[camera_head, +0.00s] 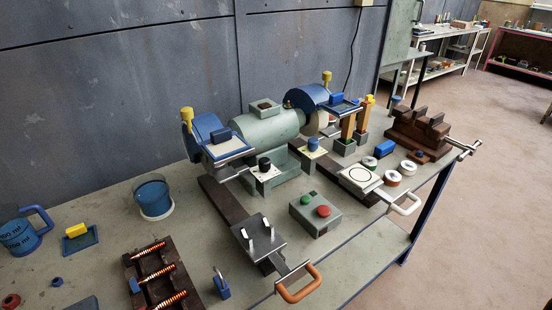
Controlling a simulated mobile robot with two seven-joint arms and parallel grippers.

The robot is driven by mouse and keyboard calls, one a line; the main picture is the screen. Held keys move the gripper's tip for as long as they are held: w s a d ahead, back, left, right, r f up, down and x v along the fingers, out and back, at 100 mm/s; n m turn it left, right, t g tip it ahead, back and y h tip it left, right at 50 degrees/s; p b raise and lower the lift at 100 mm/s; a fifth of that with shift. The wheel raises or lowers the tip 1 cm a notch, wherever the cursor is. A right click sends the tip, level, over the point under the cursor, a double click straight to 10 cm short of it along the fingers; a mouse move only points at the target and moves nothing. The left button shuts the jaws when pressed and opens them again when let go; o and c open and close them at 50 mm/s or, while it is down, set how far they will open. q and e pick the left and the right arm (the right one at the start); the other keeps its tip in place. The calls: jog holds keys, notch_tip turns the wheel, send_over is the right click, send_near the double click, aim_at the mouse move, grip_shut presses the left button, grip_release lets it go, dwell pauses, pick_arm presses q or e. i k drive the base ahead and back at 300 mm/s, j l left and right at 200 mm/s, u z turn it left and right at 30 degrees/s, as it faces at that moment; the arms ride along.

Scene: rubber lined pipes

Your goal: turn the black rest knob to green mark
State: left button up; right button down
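A black knob (264,164) stands on a small pale plate (266,174) in front of the green bench grinder (268,133), below its left wheel guard. A green mark on that plate is too small to make out. A blue knob (313,144) stands on a similar pale plate to its right, beside the right wheel. Neither of my grippers shows in the head view, and nothing touches the black knob.
A switch box (316,213) with green and red buttons sits in front of the grinder. A metal plate with an orange handle (299,284) juts over the bench's front edge. A blue cup (153,197) and a rack of copper-coloured coils (163,280) stand left.

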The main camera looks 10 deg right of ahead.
aim_at(264, 164)
jog(key=l+u, duration=0.1)
jog(key=u, duration=0.3)
jog(key=k+u, duration=0.15)
jog(key=u, duration=0.25)
jog(key=k+l+u, duration=0.1)
jog(key=u, duration=0.3)
jog(key=k+u, duration=0.1)
jog(key=k+z, duration=0.1)
jog(key=z, duration=0.35)
jog(key=l+z, duration=0.1)
jog(key=z, duration=0.35)
jog(key=k+l+z, duration=0.1)
jog(key=z, duration=0.3)
jog(key=l+z, duration=0.1)
jog(key=z, duration=0.35)
jog(key=l+z, duration=0.15)
jog(key=z, duration=0.3)
jog(key=k, duration=0.05)
